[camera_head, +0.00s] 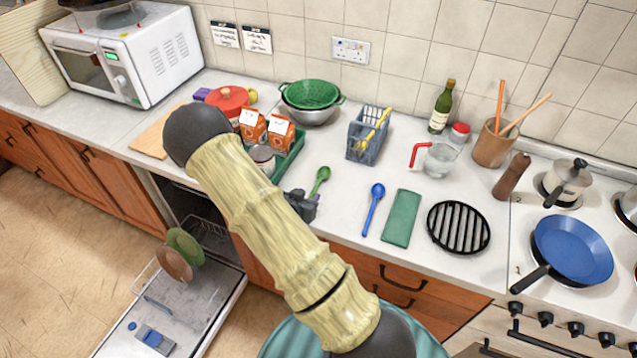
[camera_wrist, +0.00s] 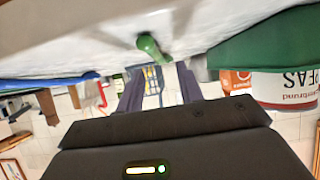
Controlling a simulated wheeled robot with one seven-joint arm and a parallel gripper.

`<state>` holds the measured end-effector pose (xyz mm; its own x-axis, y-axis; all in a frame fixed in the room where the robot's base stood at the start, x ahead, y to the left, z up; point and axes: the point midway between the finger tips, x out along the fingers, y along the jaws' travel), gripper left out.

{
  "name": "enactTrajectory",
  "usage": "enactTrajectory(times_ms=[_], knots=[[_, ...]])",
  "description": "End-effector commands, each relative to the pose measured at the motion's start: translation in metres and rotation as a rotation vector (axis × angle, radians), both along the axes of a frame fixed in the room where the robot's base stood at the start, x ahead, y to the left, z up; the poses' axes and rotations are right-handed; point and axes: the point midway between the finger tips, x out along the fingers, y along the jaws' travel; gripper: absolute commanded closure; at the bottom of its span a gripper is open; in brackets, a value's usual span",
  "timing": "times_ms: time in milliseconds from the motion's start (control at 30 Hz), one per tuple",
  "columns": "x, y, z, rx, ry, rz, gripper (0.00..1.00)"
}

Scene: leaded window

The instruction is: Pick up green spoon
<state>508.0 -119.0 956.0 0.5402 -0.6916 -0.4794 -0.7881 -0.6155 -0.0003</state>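The green spoon (camera_head: 321,177) lies on the white counter, its bowl pointing to the back and its handle toward the front edge. My gripper (camera_head: 303,203) is low at the counter's front edge, close to the spoon's handle end; my own arm covers much of it in the head view. In the wrist view, my gripper's two dark fingers (camera_wrist: 159,86) stand apart with nothing between them. The spoon's green end (camera_wrist: 150,46) shows just past the fingertips, roughly in line with the gap. That view is turned over, with the counter at the top. I cannot tell whether the fingers touch the spoon.
A blue spoon (camera_head: 373,208) and a green cloth (camera_head: 401,218) lie to the right. A green tray (camera_head: 292,154) with cartons and a can (camera_wrist: 285,90) is close on the left. A grey cutlery basket (camera_head: 365,148) stands behind. The dishwasher door (camera_head: 205,305) hangs open below.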

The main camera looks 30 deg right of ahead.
Motion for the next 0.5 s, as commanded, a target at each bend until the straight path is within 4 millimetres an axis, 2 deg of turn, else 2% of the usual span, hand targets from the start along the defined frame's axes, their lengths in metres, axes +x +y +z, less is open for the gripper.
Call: enactTrajectory(times_ms=[333, 500], knots=[[0.023, -0.03, -0.014, -0.001, 0.002, -0.002, 0.63], [0.028, -0.036, -0.021, 0.0, 0.0, 0.0, 0.63]])
